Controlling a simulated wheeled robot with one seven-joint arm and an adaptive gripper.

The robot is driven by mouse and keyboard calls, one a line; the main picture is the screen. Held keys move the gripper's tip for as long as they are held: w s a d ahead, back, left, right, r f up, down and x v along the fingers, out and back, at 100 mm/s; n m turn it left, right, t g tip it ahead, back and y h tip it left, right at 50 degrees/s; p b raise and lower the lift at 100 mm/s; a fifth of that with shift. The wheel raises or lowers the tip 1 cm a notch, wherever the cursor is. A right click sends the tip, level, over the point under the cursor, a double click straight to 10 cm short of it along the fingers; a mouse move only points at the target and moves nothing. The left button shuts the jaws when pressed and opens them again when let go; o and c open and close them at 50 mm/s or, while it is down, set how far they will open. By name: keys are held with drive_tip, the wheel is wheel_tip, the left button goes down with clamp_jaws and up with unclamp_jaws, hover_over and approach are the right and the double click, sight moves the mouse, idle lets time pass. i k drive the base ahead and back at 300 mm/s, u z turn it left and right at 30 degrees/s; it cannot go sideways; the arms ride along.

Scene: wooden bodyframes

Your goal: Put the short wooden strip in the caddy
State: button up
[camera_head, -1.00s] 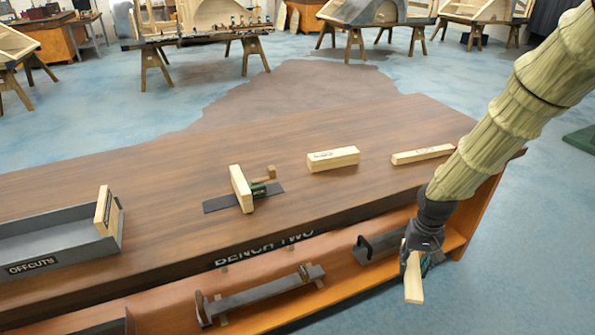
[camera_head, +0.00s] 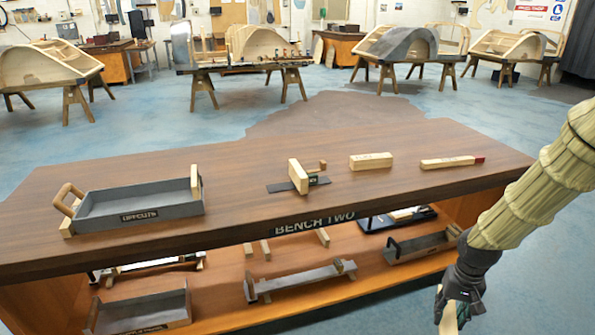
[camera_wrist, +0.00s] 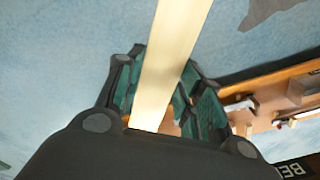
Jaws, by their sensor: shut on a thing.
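My gripper (camera_head: 461,296) is at the lower right in the head view, in front of the bench's right end. It is shut on a pale wooden strip (camera_head: 448,318), which hangs down from the fingers and is cut by the frame's bottom edge. In the wrist view, the strip (camera_wrist: 175,50) runs up between the green-padded fingers (camera_wrist: 160,85), over blue floor. A grey open tray labelled OFFCUTS (camera_head: 140,215), with a wooden handle on its left, stands on the bench top at left. I cannot tell whether this is the caddy.
The bench (camera_head: 240,160) carries a clamped block (camera_head: 298,176), a thick wooden block (camera_head: 371,161) and a red-tipped strip (camera_head: 447,162). On its lower shelf stand grey trays, at left (camera_head: 140,310), middle (camera_head: 300,279) and right (camera_head: 420,247). Blue floor is clear right of the bench.

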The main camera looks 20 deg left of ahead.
sight(124, 209)
drive_tip(key=z, duration=1.2)
drive_tip(key=i, duration=0.6)
drive_tip(key=u, duration=2.75)
